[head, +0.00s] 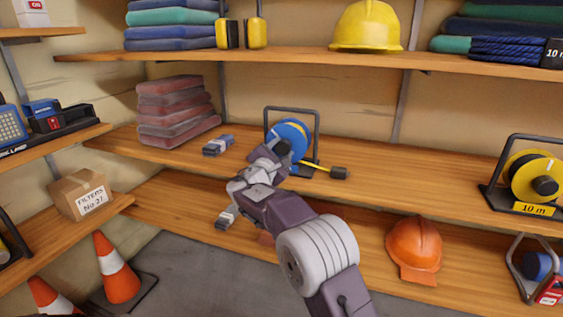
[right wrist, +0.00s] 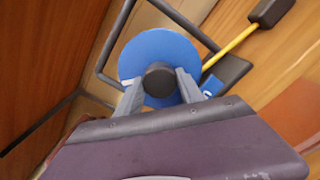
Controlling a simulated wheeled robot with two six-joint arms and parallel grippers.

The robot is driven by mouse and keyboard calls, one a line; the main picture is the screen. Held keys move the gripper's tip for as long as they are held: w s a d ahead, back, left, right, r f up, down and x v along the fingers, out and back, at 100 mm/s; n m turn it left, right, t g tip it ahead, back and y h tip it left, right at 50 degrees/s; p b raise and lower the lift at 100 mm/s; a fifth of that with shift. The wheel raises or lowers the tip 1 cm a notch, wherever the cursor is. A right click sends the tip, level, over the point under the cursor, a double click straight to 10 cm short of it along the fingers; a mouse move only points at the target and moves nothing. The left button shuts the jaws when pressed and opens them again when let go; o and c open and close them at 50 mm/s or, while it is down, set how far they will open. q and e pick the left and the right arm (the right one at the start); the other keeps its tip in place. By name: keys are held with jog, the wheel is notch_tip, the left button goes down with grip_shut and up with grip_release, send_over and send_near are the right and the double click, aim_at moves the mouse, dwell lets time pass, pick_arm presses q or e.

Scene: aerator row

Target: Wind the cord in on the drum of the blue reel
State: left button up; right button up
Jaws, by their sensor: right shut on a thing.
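The blue reel (head: 291,136) stands in a black wire frame (head: 318,124) on the middle shelf, beyond my right gripper. In the right wrist view its blue disc (right wrist: 150,50) faces me with a dark round knob (right wrist: 160,80) at its centre. My right gripper (head: 277,152) is shut on this knob, one finger on each side, as the right wrist view (right wrist: 160,88) shows. A short length of yellow cord (head: 320,168) runs out to the right and ends in a black plug (head: 339,173) near the shelf's front. My left gripper is not in view.
Folded reddish cloths (head: 175,112) and a small blue-grey item (head: 218,146) lie left of the reel. A yellow reel (head: 537,177) stands far right. An orange helmet (head: 414,246) is on the shelf below.

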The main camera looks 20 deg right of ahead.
jog(key=m+b, duration=0.4)
jog(key=shift+f+m, duration=0.3)
jog(key=shift+r+m+b, duration=0.1)
jog(key=shift+m+b, duration=1)
jog(key=shift+m, duration=0.1)
jog(key=shift+r+m+b, duration=0.15)
jog(key=shift+m+b, duration=0.65)
jog(key=shift+m, duration=0.4)
jog(key=o, duration=1.4)
